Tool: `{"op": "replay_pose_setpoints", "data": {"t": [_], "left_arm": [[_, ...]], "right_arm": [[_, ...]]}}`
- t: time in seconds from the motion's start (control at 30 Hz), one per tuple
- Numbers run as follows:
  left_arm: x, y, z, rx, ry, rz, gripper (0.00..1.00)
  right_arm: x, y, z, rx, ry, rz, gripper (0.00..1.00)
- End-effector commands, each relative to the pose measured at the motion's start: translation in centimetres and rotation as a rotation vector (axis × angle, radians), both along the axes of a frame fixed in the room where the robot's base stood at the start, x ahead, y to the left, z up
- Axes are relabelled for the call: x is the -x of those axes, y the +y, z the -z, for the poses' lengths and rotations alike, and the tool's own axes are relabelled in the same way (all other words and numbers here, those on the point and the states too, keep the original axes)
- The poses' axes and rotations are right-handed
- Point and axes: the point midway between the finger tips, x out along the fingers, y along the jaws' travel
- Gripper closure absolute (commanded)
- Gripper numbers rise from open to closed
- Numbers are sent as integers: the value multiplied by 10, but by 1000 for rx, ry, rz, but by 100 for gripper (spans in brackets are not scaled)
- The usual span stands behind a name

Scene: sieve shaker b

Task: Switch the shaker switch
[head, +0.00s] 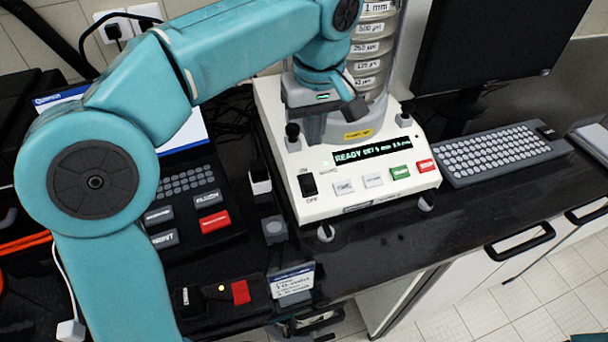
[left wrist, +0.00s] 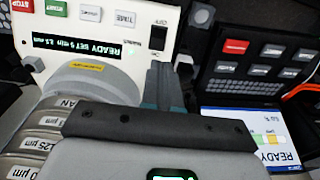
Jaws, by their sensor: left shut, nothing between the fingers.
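The sieve shaker (head: 290,115) is a cream-coloured unit standing on the dark bench. Its black shaker switch (head: 309,184) is at the front left of the panel, with OFF printed below it. The switch also shows in the left wrist view (left wrist: 158,39), just beyond my fingertips. My left gripper (head: 354,108) is shut and empty. In the head view it hangs over the shaker's base, in front of the clear sieve stack (head: 372,42), above and behind the switch. In the left wrist view its fingers (left wrist: 163,72) point toward the switch; touching cannot be told.
The lit display (head: 373,152) begins with READY, above white, green and red buttons. A keyboard (head: 500,152) and dark monitor (head: 487,42) stand right. A control box with a red key (head: 215,221) stands left. A small sign (head: 292,283) is at the front edge.

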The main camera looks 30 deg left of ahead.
Motion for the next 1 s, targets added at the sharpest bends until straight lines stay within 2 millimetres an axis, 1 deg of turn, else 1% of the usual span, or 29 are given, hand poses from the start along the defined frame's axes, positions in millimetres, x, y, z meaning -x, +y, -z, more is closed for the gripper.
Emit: {"op": "replay_pose_setpoints", "data": {"t": [0.33, 0.47, 0.57, 0.8, 1.0], "left_arm": [[2, -5, 0, 0, 0, 2, 100], [2, -4, 8, -1, 1, 1, 100], [1, -2, 24, -1, 3, 0, 100], [-2, 4, 75, -1, 4, 0, 100], [-5, 8, 113, -1, 4, 0, 100]], "right_arm": [[0, 0, 0, 0, 0, 0, 100], [0, 0, 2, 0, 0, 0, 100], [0, 0, 6, 0, 0, 0, 100], [0, 0, 12, 0, 0, 0, 100], [0, 0, 14, 0, 0, 0, 100]]}}
